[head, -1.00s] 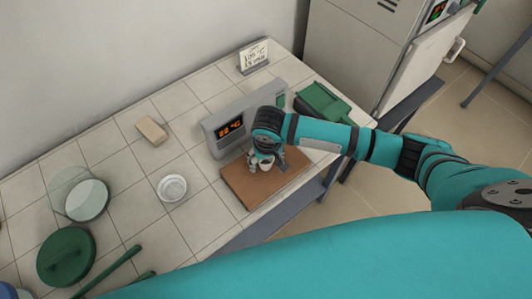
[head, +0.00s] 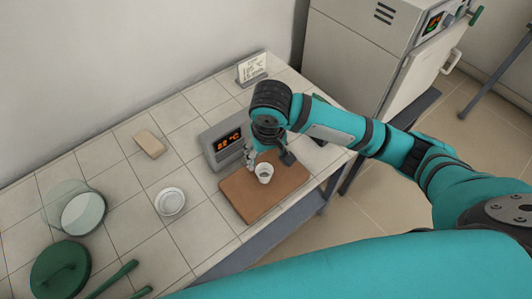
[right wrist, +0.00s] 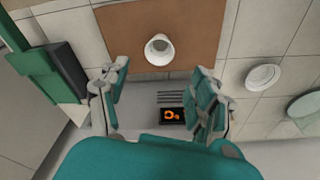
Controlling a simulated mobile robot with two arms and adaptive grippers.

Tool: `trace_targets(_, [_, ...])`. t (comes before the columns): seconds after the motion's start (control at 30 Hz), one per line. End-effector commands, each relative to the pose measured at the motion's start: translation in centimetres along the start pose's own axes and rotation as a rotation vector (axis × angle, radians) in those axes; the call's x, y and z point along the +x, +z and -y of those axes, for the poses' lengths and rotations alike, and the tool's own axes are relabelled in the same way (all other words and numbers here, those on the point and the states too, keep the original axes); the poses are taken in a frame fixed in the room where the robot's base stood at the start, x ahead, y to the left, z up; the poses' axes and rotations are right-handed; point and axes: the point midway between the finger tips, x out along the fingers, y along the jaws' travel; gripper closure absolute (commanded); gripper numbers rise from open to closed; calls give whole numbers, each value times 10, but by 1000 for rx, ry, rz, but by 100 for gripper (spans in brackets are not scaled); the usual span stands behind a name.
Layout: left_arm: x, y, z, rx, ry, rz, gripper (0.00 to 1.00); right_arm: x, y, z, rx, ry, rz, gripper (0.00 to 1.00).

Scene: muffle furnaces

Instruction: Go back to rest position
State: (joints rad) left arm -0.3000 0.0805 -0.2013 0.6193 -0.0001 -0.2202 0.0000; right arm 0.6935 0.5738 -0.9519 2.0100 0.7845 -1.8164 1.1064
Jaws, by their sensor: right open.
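My right gripper (head: 268,158) is open and empty, above the back edge of a brown board. In the right wrist view its two fingers (right wrist: 162,75) are spread wide apart. A small white crucible (head: 264,173) stands upright on the brown board (head: 243,197), just in front of the gripper and apart from it. The crucible also shows beyond the fingertips in the right wrist view (right wrist: 158,50). My left gripper is out of view.
A grey unit with an orange display (head: 222,142) stands behind the board. A white dish (head: 170,202), tan block (head: 150,144), glass dish (head: 82,212) and green lid (head: 60,268) lie left. A furnace (head: 355,45) stands back right. A green object (right wrist: 50,70) shows in the wrist view.

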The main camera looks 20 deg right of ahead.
Motion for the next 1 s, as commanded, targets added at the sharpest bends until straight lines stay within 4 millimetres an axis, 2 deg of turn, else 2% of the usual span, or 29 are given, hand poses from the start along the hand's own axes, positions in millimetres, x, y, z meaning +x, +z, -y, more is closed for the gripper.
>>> trace_targets(0.37, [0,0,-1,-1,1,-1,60,3,4,4,-13,-14,2,36])
trace_targets(0.47, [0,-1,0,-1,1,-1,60,8,18,18,-60,-66,-3,36])
trace_targets(0.6, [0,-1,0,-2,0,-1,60,17,48,43,-151,-190,-41,36])
trace_targets(0.7, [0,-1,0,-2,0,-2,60,20,68,48,-189,-258,-93,36])
trace_targets(0.83, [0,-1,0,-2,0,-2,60,26,91,35,-200,-278,-155,36])
trace_targets(1.0, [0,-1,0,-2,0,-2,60,34,118,1,-198,-222,-192,36])
